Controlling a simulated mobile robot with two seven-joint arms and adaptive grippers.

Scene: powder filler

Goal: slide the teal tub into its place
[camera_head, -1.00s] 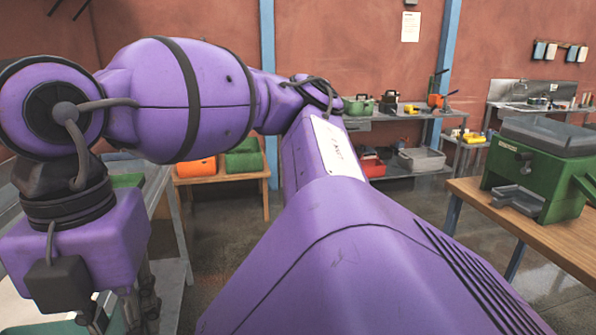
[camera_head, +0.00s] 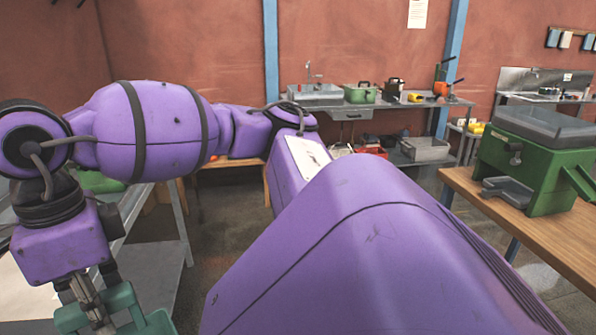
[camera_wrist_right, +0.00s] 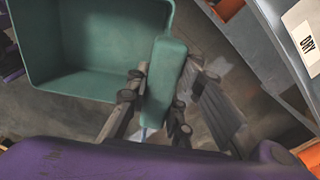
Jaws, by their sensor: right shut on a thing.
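The teal tub (camera_head: 118,315) shows at the lower left of the head view, partly cut off by the frame edge. In the right wrist view the open-topped tub (camera_wrist_right: 92,48) fills the upper left, and its inside looks empty. My right gripper (camera_wrist_right: 164,82) is shut on the tub's upright teal handle, one finger on each side. In the head view this gripper (camera_head: 88,300) hangs below the purple wrist and holds the tub. The green filler machine (camera_head: 535,165) stands at the right, with a grey tray at its front. My left gripper is not in view.
The wooden table (camera_head: 535,235) carries the machine. A grey metal table (camera_head: 165,225) stands at the left beside my arm. A back bench (camera_head: 375,110) holds several containers. Grey floor lies open between the tables. A panel labelled DRY (camera_wrist_right: 305,38) shows in the wrist view.

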